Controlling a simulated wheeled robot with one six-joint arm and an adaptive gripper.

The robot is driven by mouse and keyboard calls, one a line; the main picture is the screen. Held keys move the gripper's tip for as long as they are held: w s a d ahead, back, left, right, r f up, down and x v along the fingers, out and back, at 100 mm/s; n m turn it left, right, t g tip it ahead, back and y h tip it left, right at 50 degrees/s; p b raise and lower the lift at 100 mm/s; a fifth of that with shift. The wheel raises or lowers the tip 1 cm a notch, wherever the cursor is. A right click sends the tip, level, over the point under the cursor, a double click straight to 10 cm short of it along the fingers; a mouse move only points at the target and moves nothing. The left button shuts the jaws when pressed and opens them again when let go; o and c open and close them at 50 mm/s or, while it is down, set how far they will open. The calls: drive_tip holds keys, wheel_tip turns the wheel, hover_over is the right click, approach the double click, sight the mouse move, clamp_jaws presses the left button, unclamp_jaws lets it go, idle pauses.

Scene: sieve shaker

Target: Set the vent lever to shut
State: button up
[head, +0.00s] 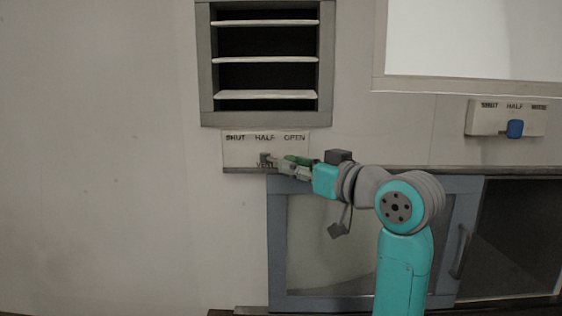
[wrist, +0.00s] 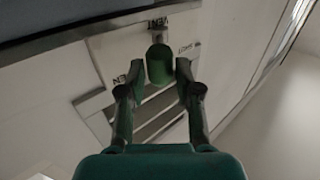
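The vent lever's green knob (wrist: 159,65) stands out from a white plate (head: 235,152) marked SHUT, HALF and OPEN from left to right in the head view. The knob (head: 297,160) is partly hidden by my gripper there, below the space between HALF and OPEN. In the wrist view the plate is upside down and the knob covers the middle marking. I cannot tell the exact setting. The vent (head: 205,65) above has near-level slats with dark gaps. My gripper (wrist: 161,72) is open, one finger either side of the knob, with a narrow gap at least on the right.
A second plate (head: 480,118) with a blue knob (head: 515,129) is on the wall at the right, under a bright framed panel (head: 470,45). A grey-framed cabinet (head: 277,235) with a handle stands below the vent plate. The wall at the left is clear.

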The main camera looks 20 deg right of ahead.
drive_tip(key=shift+x, duration=2.55)
clamp_jaws()
